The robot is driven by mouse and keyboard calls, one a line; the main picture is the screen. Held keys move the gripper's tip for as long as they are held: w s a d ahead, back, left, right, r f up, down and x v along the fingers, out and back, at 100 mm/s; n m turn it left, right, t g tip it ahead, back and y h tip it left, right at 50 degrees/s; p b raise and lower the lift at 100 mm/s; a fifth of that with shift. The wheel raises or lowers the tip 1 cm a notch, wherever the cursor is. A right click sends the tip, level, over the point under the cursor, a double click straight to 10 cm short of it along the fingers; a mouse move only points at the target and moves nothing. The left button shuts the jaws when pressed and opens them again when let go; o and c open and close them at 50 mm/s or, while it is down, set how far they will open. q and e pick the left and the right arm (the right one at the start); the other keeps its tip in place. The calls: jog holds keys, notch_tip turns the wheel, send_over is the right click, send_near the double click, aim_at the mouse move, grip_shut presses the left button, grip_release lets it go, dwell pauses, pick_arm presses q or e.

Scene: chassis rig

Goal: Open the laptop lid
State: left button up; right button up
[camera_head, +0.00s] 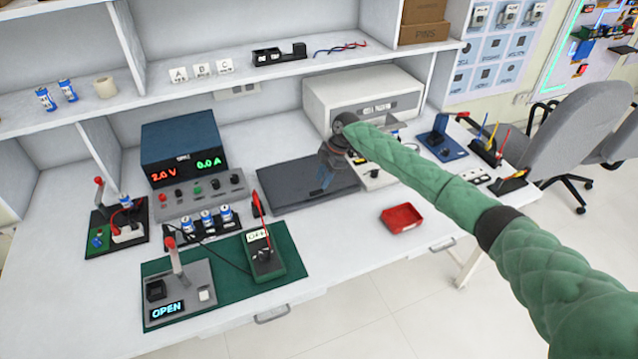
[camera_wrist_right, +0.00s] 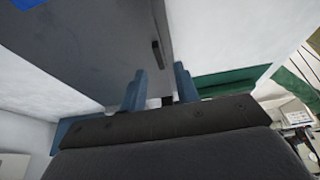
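The laptop (camera_head: 285,186) is a flat dark grey slab lying shut on the white bench. In the right wrist view its dark lid (camera_wrist_right: 95,40) fills the upper left, with a small dark bar (camera_wrist_right: 157,58) near one edge. My right gripper (camera_head: 326,178) is over the right part of the laptop. Its blue fingers (camera_wrist_right: 160,88) stand apart in the right wrist view, with nothing clearly held between them. I cannot tell whether the fingertips touch the lid. My forearm and wrist hide part of the area behind the laptop. My left gripper is not in view.
A power supply (camera_head: 182,150) stands left of the laptop, with a green mat (camera_head: 215,285) and meter (camera_head: 262,255) in front. A white box device (camera_head: 360,95) is behind. A red tray (camera_head: 402,217) sits at the front right. Bare bench lies between the laptop and front edge.

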aim_at(318, 191)
jog(key=x, duration=0.2)
jog(key=shift+w+a+f+p, duration=0.1)
jog(key=shift+w+f+p, duration=0.1)
jog(key=shift+f+p, duration=0.15)
jog(key=shift+s+a+f, duration=0.2)
jog(key=shift+s+f, duration=0.05)
jog(key=shift+f, duration=0.3)
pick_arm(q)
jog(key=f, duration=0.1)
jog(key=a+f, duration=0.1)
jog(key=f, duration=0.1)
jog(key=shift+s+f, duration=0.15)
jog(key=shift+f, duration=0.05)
pick_arm(e)
jog(key=shift+f, duration=0.25)
grip_shut()
